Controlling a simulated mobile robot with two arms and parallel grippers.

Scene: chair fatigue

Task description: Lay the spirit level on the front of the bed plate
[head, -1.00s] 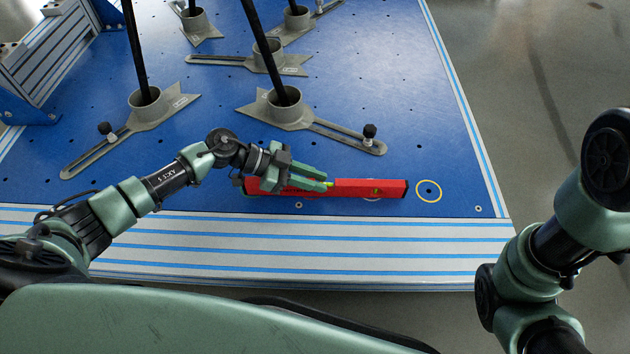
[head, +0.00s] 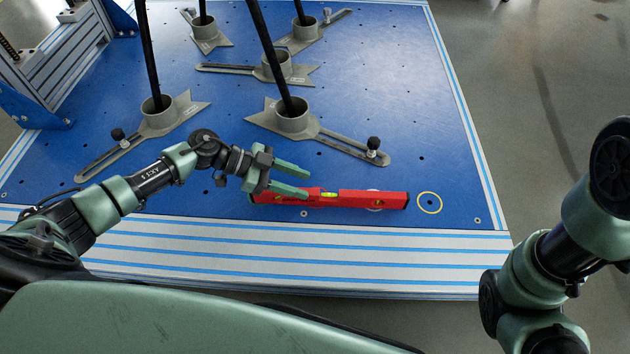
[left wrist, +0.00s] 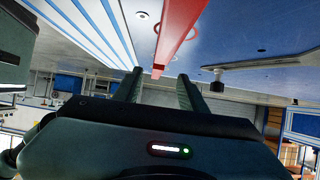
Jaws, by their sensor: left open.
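The red spirit level (head: 355,198) lies lengthwise on the front of the blue bed plate (head: 225,170), just behind the striped front edge. Its yellow-green vial shows near its middle. My left gripper (head: 308,182) is open, with its two green fingers over and just behind the left part of the level. In the left wrist view the red level (left wrist: 181,25) shows beyond the two spread fingers, and nothing is between them. My right arm shows at the right, but its gripper is out of view.
Grey clamp bases (head: 291,122) holding black rods stand on the plate behind the level. A yellow ring mark (head: 429,202) lies right of the level's end. The white, blue-striped front strip (head: 300,250) is clear.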

